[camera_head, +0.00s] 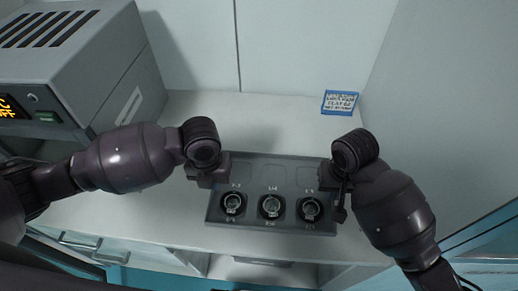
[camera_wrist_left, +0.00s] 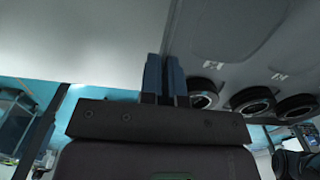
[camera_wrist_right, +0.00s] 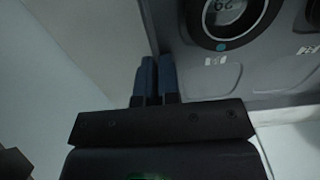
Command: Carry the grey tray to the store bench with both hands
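The grey tray (camera_head: 262,170) is in the middle of the head view, over the front part of a pale bench, and looks level. Three round dark mounts sit in a row in it, with white labels. My left gripper (camera_head: 210,176) is at its left end; in the left wrist view its blue fingers (camera_wrist_left: 164,78) are close together on the tray's edge. My right gripper (camera_head: 340,190) is at the right end; in the right wrist view its fingers (camera_wrist_right: 156,78) are close together on that edge. I cannot tell whether the tray touches the bench.
A grey instrument (camera_head: 85,75) with a vented top and lit display stands at the left back of the pale bench (camera_head: 285,110). A small blue-edged sign (camera_head: 340,102) lies behind the tray at the right. Walls close off the back and right. Drawer handles show below the bench front.

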